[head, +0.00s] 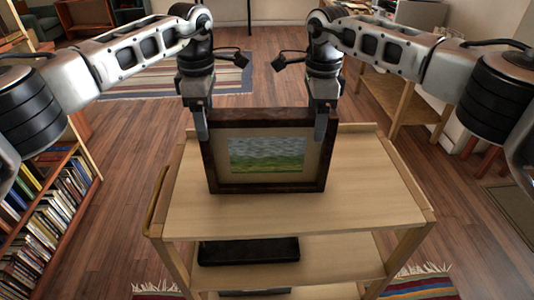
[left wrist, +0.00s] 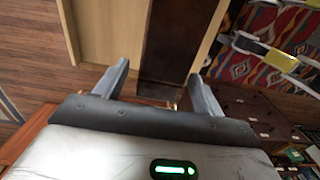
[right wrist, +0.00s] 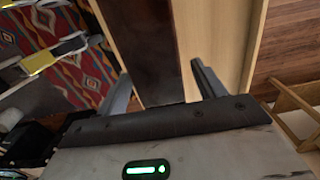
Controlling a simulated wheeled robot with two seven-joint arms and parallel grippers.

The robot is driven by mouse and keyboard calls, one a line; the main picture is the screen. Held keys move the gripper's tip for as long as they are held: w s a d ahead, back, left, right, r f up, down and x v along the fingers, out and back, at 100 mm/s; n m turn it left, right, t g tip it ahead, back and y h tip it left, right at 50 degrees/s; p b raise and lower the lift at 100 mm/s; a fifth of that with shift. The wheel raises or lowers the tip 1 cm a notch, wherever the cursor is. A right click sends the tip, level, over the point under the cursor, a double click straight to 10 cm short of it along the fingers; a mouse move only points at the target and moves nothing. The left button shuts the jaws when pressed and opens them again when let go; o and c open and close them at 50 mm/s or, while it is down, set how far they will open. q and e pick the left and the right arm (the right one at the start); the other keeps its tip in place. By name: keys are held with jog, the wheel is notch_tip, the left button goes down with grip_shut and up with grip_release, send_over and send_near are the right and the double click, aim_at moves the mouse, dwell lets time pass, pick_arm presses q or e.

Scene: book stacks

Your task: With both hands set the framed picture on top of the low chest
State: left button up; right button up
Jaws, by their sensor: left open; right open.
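The framed picture (head: 266,155), a dark brown frame around a green and grey landscape, stands upright on the top shelf of a light wooden cart (head: 370,190). My left gripper (head: 203,122) is at its upper left side and my right gripper (head: 322,120) at its upper right side. In the left wrist view the frame's dark edge (left wrist: 168,40) lies between the open fingers (left wrist: 160,82). In the right wrist view its other edge (right wrist: 147,45) lies between the open fingers (right wrist: 160,82). I cannot make out the low chest with certainty.
A dark object (head: 248,250) lies on the cart's lower shelf. A full bookcase (head: 45,215) stands at left, and a wooden table (head: 400,100) at right. A brown unit with small pale labels (left wrist: 245,112) shows in the left wrist view.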

pick_arm(q)
jog(key=shift+f, duration=1.85)
pick_arm(e)
jog(key=shift+f, duration=1.85)
pick_arm(q)
jog(key=shift+c, duration=0.3)
pick_arm(e)
jog(key=shift+c, duration=0.3)
pick_arm(q)
jog(key=shift+r, duration=0.1)
jog(key=c, duration=1.4)
pick_arm(e)
jog(key=c, duration=1.4)
